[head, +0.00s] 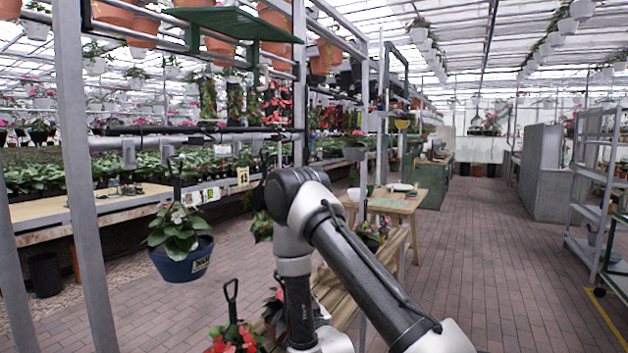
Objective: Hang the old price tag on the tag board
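Small white tags (207,195) stand along the same bench edge. I cannot tell which of these is the old price tag. I cannot make out the tag board for certain. My arm rises from the bottom right, bends at the middle and runs down to the bottom edge. My gripper does not show.
Grey rack posts (82,180) stand close at the left. A slatted wooden bench (340,290) with red-flowered plants (232,338) is beside my arm. A wooden table (398,203) stands beyond. A wheeled grey rack (598,190) is at the right. The brick aisle (480,260) is clear.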

